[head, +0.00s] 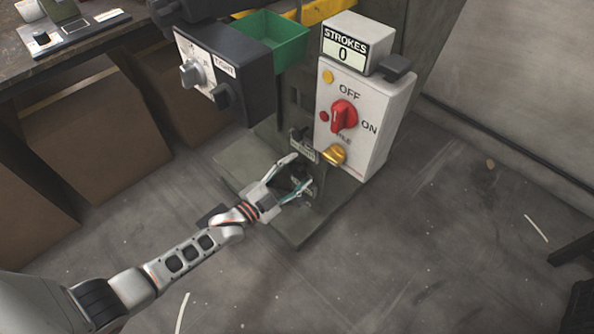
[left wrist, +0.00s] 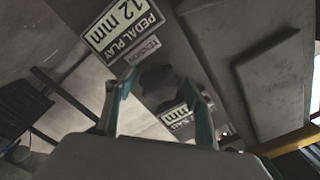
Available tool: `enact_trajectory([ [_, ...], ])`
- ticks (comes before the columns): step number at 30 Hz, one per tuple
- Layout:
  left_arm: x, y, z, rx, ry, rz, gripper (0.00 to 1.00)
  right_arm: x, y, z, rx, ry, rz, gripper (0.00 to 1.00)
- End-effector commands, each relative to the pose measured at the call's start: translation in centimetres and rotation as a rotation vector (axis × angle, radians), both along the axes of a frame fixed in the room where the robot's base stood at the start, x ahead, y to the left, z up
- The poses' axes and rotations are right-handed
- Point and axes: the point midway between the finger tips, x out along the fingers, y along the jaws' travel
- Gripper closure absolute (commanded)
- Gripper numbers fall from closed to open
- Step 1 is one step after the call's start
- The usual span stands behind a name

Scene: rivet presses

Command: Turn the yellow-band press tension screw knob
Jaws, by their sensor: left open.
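The tension screw knob (left wrist: 157,84) is dark and lobed, and shows in the left wrist view below a small label reading TENSION (left wrist: 138,52). My left gripper (left wrist: 158,82) is open, with one finger on each side of the knob; I cannot tell whether either finger touches it. In the head view my left gripper (head: 300,170) reaches in low at the foot of the press, where its fingers and the shade make the knob hard to make out. A yellow band (head: 318,11) shows on the press at the top. My right gripper is not in view.
A white control box (head: 378,122) with a red OFF/ON switch (head: 344,115) stands above my gripper. A STROKES counter (head: 345,45) reads 0. A dark grey dial box (head: 213,70) and green bin (head: 279,40) are up left. The floor right is mostly clear.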

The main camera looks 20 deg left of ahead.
Motion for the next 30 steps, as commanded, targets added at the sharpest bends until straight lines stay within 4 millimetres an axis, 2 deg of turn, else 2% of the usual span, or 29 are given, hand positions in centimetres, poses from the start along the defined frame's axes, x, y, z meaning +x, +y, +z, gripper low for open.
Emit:
enact_trajectory([
  [5,-2.5,0.9,-0.2,0.002,0.004,0.000,0.47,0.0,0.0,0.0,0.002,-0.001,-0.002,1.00],
  [12,-7.1,2.6,-0.2,0.002,0.004,0.000,0.47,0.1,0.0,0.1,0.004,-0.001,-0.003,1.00],
  [18,-9.9,3.6,-0.1,0.001,0.003,0.000,0.47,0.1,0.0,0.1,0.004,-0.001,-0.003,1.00],
  [23,-10.8,3.9,-0.1,0.001,0.001,0.000,0.47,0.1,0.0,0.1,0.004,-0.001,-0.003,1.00],
  [30,-10.9,4.0,0.0,0.001,0.001,0.000,0.47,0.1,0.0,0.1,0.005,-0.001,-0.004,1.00],
])
